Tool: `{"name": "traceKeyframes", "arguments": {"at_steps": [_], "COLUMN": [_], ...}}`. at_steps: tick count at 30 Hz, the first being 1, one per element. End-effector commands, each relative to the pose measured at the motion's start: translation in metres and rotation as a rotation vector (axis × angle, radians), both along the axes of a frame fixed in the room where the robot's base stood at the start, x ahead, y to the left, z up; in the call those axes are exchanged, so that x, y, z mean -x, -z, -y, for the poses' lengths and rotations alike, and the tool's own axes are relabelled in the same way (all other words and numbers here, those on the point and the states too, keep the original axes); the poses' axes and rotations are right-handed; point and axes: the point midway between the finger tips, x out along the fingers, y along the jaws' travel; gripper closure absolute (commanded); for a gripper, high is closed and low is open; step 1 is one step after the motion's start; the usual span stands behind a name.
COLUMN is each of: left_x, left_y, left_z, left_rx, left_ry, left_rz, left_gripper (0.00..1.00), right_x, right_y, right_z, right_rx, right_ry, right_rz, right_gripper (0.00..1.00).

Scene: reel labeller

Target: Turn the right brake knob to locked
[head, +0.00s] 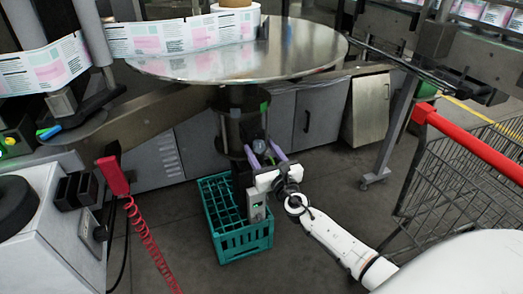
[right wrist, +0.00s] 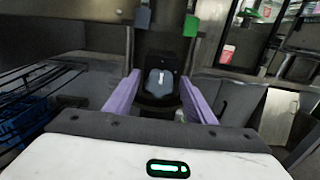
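The right brake knob, a grey-blue knob (head: 259,146) with a white pointer mark, sits on a dark housing below the round metal table. In the right wrist view the knob (right wrist: 159,84) is near the middle, and its mark points roughly upward. A blue tag (right wrist: 142,18) is above it to the left and a green tag (right wrist: 191,26) above it to the right. My right gripper (head: 266,154) is open, its two purple fingers pointing at the knob. In the wrist view the fingers (right wrist: 160,98) stand either side of the knob with gaps. My left gripper is not in view.
A teal crate (head: 243,240) stands on the floor below my right gripper. A wire cart with a red handle (head: 465,147) is at the right. A red handheld device (head: 113,176) with a coiled cord hangs at the left. The round table (head: 240,63) overhangs the knob.

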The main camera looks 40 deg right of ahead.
Motion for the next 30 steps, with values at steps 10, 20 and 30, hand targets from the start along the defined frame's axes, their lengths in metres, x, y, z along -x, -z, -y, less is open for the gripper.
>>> {"name": "traceKeyframes", "arguments": {"at_steps": [10, 20, 30], "left_x": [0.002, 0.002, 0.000], "left_y": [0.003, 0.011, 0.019], "left_z": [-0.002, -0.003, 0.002], "left_rx": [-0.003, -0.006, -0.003], "left_ry": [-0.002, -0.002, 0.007], "left_rz": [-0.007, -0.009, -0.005], "left_gripper": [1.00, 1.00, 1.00], "right_x": [0.000, 0.000, 0.001], "right_y": [0.000, 0.001, 0.002], "right_z": [0.000, 0.000, 0.001], "right_rx": [-0.003, -0.104, -0.384], "right_ry": [0.000, -0.001, 0.000], "right_rz": [0.001, 0.026, 0.095], "right_gripper": [0.88, 0.88, 0.88]}}
